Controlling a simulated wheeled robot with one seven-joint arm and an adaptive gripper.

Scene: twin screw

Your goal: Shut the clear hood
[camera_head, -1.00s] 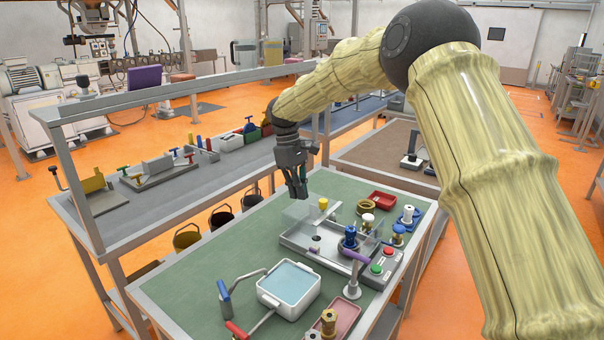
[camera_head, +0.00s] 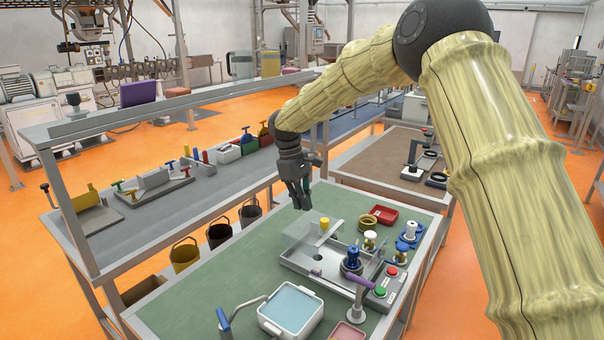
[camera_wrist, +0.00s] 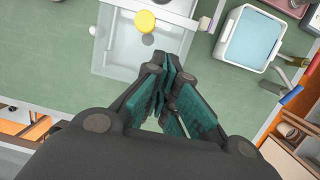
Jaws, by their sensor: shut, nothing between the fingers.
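The clear hood (camera_head: 299,233) is at the back-left end of a grey fixture (camera_head: 318,280) on the green bench. It reaches beyond the fixture over bare bench, and a blue-topped part (camera_head: 352,257) on the fixture is uncovered. A yellow knob (camera_head: 324,224) shows at the hood. In the wrist view the hood (camera_wrist: 118,50) is a see-through box with the yellow knob (camera_wrist: 145,21) at the top. My gripper (camera_head: 304,206) is shut and empty, above and behind the hood. Its dark, green-padded fingers (camera_wrist: 166,66) overlap the hood's near edge in the wrist view; contact cannot be told.
A white tub of blue liquid (camera_head: 291,309) stands front-left of the fixture. Red and green buttons (camera_head: 386,281) and a purple-handled lever (camera_head: 360,283) are at the fixture's right. A red tray (camera_head: 384,214) and brass ring (camera_head: 367,222) lie behind.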

